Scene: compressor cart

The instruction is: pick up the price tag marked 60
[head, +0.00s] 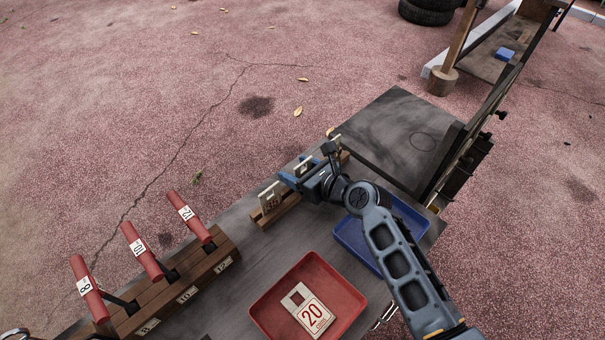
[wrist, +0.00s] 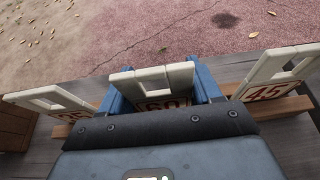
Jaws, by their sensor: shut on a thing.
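The price tag marked 60 (wrist: 155,78) is a pale tag with a cut-out window and red digits partly hidden by my gripper's dark front edge. My gripper (wrist: 160,88) is shut on it, with a blue finger at each side. In the head view my gripper (head: 300,179) is over the wooden tag rack (head: 280,213), and its body mostly hides the tag. The tag looks upright, between the tag marked 35 (wrist: 45,103) and the tag marked 45 (wrist: 275,75). I cannot tell whether its foot is still in the rack slot.
A red tray (head: 262,305) holds a tag marked 20 (head: 310,314). A blue tray (head: 350,236) lies under my arm. Red-handled levers (head: 142,250) stand on a wooden block at the left.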

